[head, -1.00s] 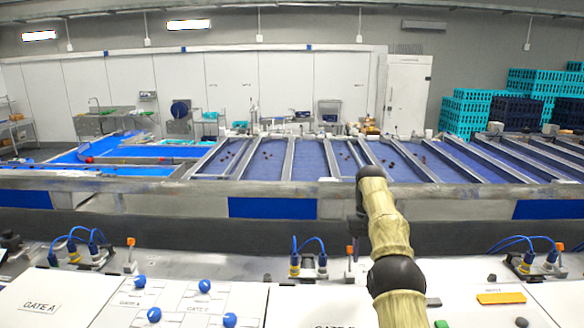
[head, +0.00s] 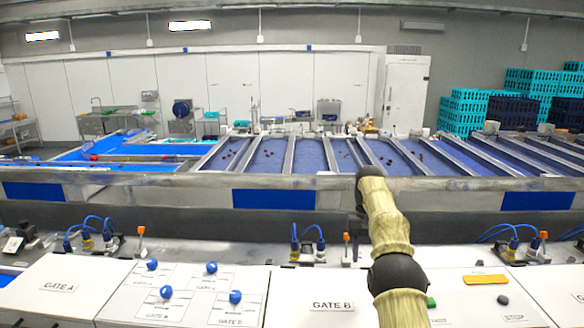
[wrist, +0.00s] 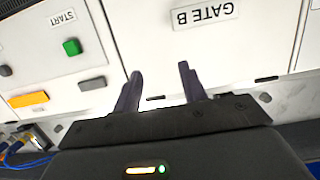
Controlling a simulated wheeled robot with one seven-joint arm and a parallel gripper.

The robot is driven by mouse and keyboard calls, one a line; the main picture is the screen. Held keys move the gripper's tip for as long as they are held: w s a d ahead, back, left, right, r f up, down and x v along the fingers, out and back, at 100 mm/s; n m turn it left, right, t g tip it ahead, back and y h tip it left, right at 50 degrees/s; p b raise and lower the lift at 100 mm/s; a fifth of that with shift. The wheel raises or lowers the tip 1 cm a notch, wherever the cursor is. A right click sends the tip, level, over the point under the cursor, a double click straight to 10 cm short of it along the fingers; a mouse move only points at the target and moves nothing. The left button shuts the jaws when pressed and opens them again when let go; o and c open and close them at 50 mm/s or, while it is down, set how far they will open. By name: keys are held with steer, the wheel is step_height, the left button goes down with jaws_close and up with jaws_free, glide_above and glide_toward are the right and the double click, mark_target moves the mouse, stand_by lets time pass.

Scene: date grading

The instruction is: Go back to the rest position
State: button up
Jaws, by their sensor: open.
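My gripper (wrist: 161,72) shows in the wrist view with its two dark fingers apart and nothing between them. It is over the white control panel, near the GATE B label (wrist: 206,14), which appears upside down there. In the head view my arm, in a pale yellow sleeve with dark joints, rises from the lower right in front of the panel. I cannot make out the fingers in the head view. The GATE B label (head: 332,306) there lies just left of my arm.
Blue knobs (head: 211,267) stand on the panel left of the arm. A green button (head: 431,302) and an orange bar (head: 485,279) are right of it. Blue cables with connectors (head: 308,240) stand behind the panel. Blue sorting lanes (head: 267,158) lie beyond.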

steer(key=s+a+f+t, duration=0.2)
steer(key=s, duration=0.9)
steer(key=s+a+f+t, duration=0.1)
steer(key=s+f, duration=0.2)
steer(key=s, duration=0.8)
steer(key=s+a+f+t, duration=0.2)
steer(key=s, duration=0.9)
steer(key=s+b+x, duration=0.1)
steer(key=b+x, duration=0.6)
steer(key=b, duration=0.1)
steer(key=s+b+x, duration=0.2)
steer(key=b+x, duration=0.6)
steer(key=shift+s+f, duration=0.2)
steer(key=shift+f, duration=0.5)
